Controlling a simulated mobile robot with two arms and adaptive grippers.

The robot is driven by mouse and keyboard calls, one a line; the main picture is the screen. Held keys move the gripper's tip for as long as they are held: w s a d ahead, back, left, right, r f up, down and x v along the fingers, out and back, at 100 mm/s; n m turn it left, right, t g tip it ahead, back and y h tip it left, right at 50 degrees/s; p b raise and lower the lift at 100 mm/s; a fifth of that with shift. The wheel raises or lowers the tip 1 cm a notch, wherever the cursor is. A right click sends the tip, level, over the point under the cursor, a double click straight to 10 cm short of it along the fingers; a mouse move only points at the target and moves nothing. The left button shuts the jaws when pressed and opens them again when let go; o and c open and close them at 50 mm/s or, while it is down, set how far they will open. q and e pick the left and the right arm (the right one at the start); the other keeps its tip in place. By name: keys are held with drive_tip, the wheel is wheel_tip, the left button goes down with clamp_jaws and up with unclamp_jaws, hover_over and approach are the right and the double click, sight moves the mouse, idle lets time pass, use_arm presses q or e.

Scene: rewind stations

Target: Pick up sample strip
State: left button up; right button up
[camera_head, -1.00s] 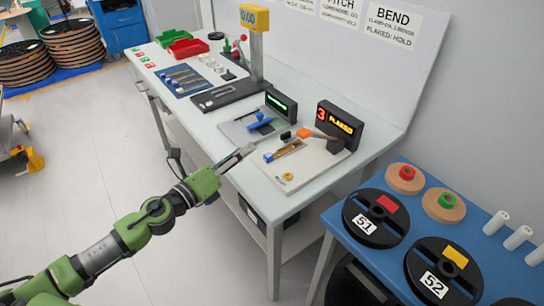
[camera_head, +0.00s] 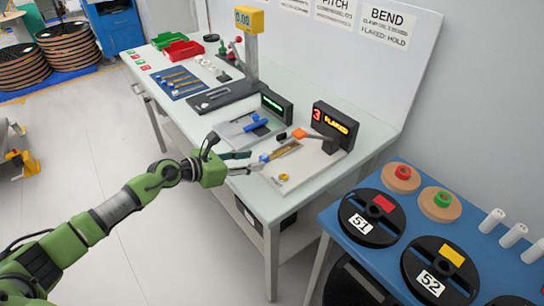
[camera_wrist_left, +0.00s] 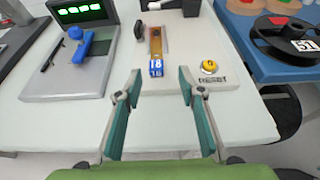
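The sample strip (camera_wrist_left: 155,45) is a narrow brown-gold strip with a blue tag marked 18 (camera_wrist_left: 156,69) at its near end. It lies on the white bend-test plate (camera_wrist_left: 185,75), and also shows in the head view (camera_head: 284,150). My left gripper (camera_wrist_left: 159,78) is open, its two teal fingers spread wide near the front of the plate. The strip's tagged end lies ahead, between the fingers in the wrist view, with nothing held. In the head view the left gripper (camera_head: 257,160) reaches over the table's front edge. My right gripper is not in view.
A display reading "3 FLAKED" (camera_head: 335,124) stands behind the plate. A yellow reset button (camera_wrist_left: 209,66) is right of the strip. A grey station with a blue lever (camera_wrist_left: 78,42) is to the left. A blue table with reels (camera_head: 370,218) stands at right.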

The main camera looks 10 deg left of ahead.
sight(264, 156)
use_arm(q)
drive_tip(key=b+x, duration=0.1)
drive_tip(key=x, duration=0.1)
drive_tip(key=b+x, duration=0.1)
drive_tip(key=x, duration=0.1)
drive_tip(key=shift+w+a+f, duration=0.1)
drive_tip(key=shift+w, duration=0.4)
drive_tip(key=shift+w+d, duration=0.2)
drive_tip(key=shift+w, duration=0.05)
drive_tip(key=shift+s, duration=0.1)
clamp_jaws()
